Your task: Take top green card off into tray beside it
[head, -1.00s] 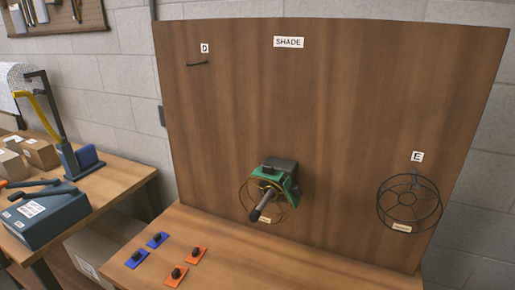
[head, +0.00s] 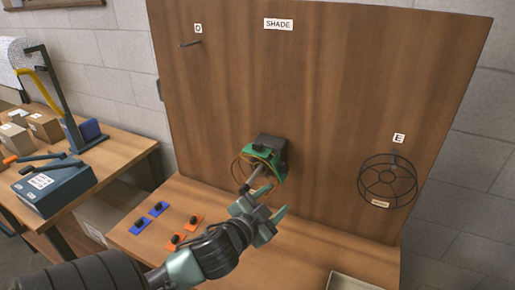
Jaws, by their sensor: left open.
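A green card (head: 251,152) with a black knob hangs at the front of a dark block (head: 271,143) on the upright wooden board. A brass-coloured wire ring (head: 236,170) hangs around the peg below it. My left gripper (head: 265,202) is open, its fingers just below and in front of the ring and peg, and partly covers them. I cannot tell whether it touches them. A pale tray (head: 345,281) shows only in part at the bottom edge, right of my arm. My right gripper is not in view.
Blue cards (head: 158,209) and orange cards (head: 194,222) with black knobs lie on the wooden bench at left. A dark wire frame (head: 388,183) hangs under label E. An empty hook (head: 191,43) is by label D. A side table (head: 115,160) stands left.

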